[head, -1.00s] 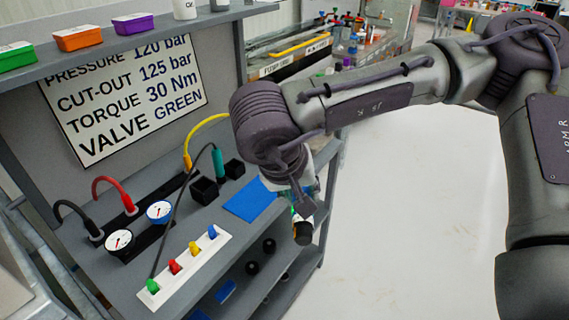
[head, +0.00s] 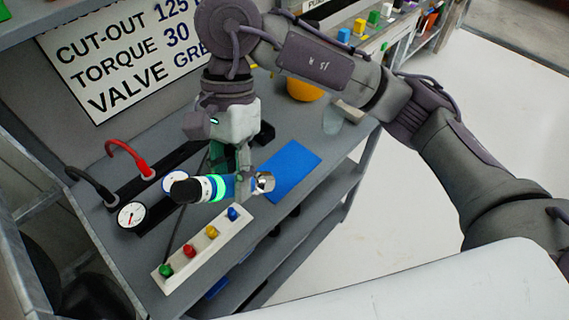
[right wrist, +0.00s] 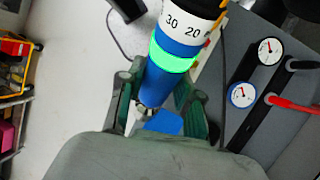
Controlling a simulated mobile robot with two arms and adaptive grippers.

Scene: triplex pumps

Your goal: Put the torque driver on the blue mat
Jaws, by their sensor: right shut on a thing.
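The torque driver (head: 222,187) is blue with a black end, a glowing green ring and a metal tip. My right gripper (head: 243,182) is shut around its blue body and holds it roughly level above the bench, left of the blue mat. In the right wrist view the driver (right wrist: 172,68) shows a white scale with 30 and 20, between the green fingers (right wrist: 160,105). The blue mat (head: 293,168) lies flat and bare near the bench's front edge; part of it shows beyond the driver in the right wrist view (right wrist: 166,122). My left gripper is out of view.
A white strip (head: 205,248) with green, red, yellow and blue knobs lies below the driver. Gauges (head: 131,214) with black and red hoses stand to the left. A yellow bowl-like object (head: 305,89) and a clear cup (head: 332,120) stand behind the mat.

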